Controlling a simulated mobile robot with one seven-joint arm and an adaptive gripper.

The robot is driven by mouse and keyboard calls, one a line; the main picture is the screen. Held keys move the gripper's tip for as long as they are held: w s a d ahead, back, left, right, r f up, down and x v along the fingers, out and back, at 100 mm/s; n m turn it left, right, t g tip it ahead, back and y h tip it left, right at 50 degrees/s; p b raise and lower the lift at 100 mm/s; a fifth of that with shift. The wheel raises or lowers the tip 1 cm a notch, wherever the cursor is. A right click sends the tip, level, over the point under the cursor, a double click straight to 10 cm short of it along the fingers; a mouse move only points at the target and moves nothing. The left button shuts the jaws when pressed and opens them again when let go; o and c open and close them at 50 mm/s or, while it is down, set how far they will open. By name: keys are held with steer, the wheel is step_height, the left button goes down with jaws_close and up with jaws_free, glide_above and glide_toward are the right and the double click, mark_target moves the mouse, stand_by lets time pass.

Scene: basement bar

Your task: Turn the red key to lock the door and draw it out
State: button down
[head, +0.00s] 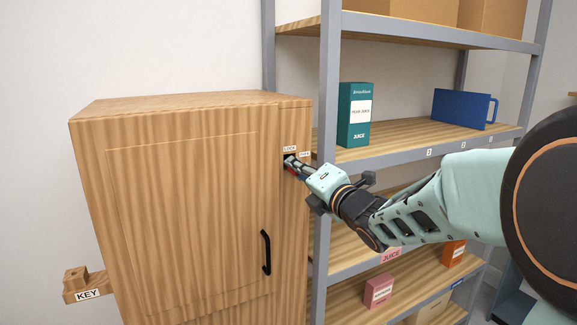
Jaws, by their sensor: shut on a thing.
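A wooden cabinet has a closed-looking door (180,200) with a black handle (266,252). Small labels sit near the cabinet's upper right edge; the left one (290,149) seems to read LOCK and the other is too small to read surely. My gripper (290,164) is just below these labels, at the lock area, shut on the red key (292,171). Only a little red of the key shows between the fingers. The lock itself and the key's tip are hidden by my gripper, so I cannot tell how far the key is in or how it is turned.
A wooden holder labelled KEY (87,294) juts out left of the cabinet.

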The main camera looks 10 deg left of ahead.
steer(key=shift+f+n+b, duration=0.25)
steer(key=shift+n+b, duration=1.35)
steer(key=shift+b, duration=1.1)
steer(key=shift+r+n+b, duration=0.1)
steer(key=shift+n+b, duration=0.9)
steer(key=shift+b, duration=0.2)
steer(key=shift+n+b, duration=0.3)
steer(key=shift+b, duration=0.3)
steer(key=shift+n+b, duration=1.4)
steer(key=shift+b, duration=0.25)
steer(key=shift+a+n+g+b, duration=0.1)
steer(key=shift+n+g+b, duration=0.2)
steer(key=shift+n+b, duration=0.8)
steer(key=shift+s, duration=0.15)
